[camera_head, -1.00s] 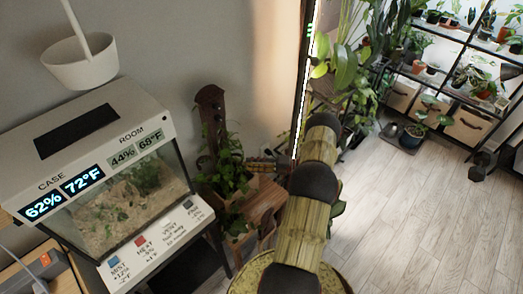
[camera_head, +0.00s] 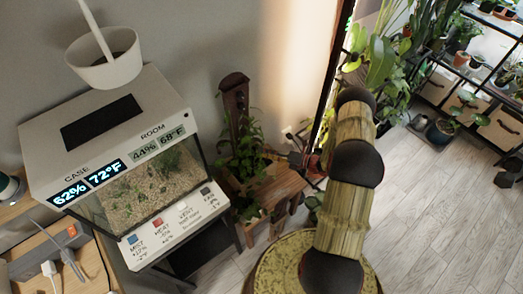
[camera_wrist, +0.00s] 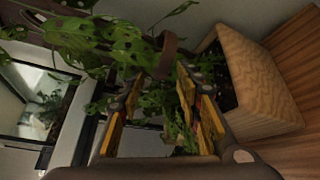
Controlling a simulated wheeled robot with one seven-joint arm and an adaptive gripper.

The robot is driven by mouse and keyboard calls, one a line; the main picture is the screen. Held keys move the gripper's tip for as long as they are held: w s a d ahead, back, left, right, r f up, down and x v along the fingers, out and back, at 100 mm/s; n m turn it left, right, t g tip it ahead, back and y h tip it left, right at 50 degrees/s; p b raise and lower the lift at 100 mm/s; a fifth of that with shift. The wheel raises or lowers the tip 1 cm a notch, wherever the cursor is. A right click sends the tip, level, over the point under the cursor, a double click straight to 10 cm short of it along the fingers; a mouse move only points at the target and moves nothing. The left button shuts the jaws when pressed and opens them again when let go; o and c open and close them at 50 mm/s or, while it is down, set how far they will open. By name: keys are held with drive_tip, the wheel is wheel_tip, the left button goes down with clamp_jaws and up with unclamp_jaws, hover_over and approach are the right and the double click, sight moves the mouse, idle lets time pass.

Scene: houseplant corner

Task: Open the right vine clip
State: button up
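No vine clip can be made out for certain in either view. A climbing plant with holed leaves (camera_wrist: 85,40) fills the top of the wrist view, beside a brown post-like piece (camera_wrist: 170,57) with a rounded end. In the head view, a dark brown upright post (camera_head: 234,92) rises from a leafy plant (camera_head: 243,150) at a wooden planter. My gripper (camera_wrist: 155,112) is open, its yellow-padded fingers apart, with leaves beyond them and nothing clearly held. In the head view my gripper (camera_head: 303,158) is right of the plant, partly hidden by my arm.
A terrarium case (camera_head: 150,185) with a readout and control panel stands left of the plant. A white hanging pot (camera_head: 105,60) is above it. A wooden planter box (camera_wrist: 255,85) is at right in the wrist view. Plant shelves (camera_head: 470,75) stand far right; open floor (camera_head: 450,220) lies before them.

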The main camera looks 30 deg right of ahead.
drive_tip(key=shift+b+x, duration=0.3)
drive_tip(key=shift+x, duration=1.65)
drive_tip(key=shift+w+d, duration=0.1)
drive_tip(key=shift+c, duration=0.2)
drive_tip(key=c, duration=0.7)
clamp_jaws()
